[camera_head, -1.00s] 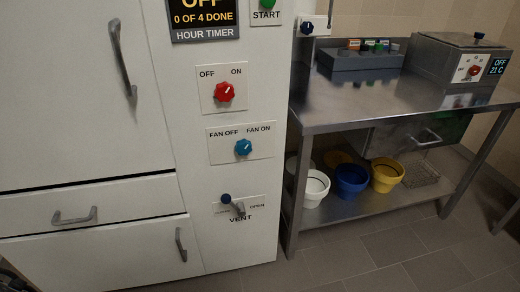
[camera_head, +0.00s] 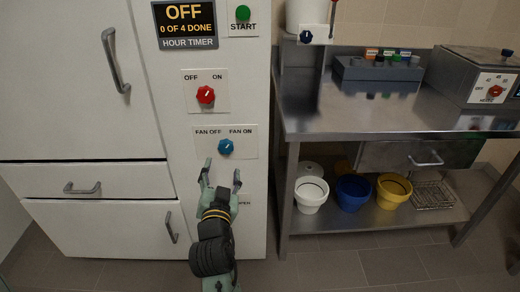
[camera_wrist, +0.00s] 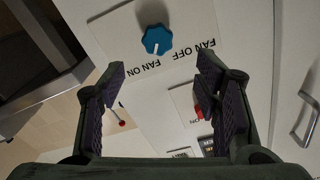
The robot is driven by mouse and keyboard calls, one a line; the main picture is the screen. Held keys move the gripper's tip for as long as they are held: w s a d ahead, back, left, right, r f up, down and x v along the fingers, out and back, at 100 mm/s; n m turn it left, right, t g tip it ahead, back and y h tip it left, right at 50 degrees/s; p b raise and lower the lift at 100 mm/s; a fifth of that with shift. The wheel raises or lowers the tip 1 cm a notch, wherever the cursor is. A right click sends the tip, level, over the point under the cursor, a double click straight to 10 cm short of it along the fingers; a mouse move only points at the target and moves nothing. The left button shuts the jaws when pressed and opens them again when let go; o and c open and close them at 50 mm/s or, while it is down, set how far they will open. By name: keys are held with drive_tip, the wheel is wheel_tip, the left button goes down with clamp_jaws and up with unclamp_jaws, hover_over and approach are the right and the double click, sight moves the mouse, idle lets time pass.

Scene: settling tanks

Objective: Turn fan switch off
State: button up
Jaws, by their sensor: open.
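The blue fan knob (camera_head: 225,147) sits on a white plate marked FAN OFF on the left and FAN ON on the right. It also shows in the wrist view (camera_wrist: 156,40), where the picture is upside down. Its white mark appears to point toward the FAN ON side. My gripper (camera_head: 221,172) is open and empty, just below the knob in the head view. In the wrist view my gripper's (camera_wrist: 161,74) fingers stand apart, with the knob beyond and between them. I see no contact with the knob.
A red OFF/ON knob (camera_head: 206,95) sits above the fan plate, and a green START button (camera_head: 242,13) above that. My gripper mostly hides the VENT handle below. A steel table (camera_head: 310,120) stands to the right, with pots on its lower shelf.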

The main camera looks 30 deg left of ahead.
sight(226, 149)
drive_tip(key=p+x, duration=0.2)
drive_tip(key=x, duration=0.9)
drive_tip(key=shift+d+f, duration=0.15)
drive_tip(key=shift+d, duration=0.05)
drive_tip(key=shift+c, duration=0.4)
drive_tip(key=c, duration=1.1)
drive_tip(key=shift+o, duration=0.2)
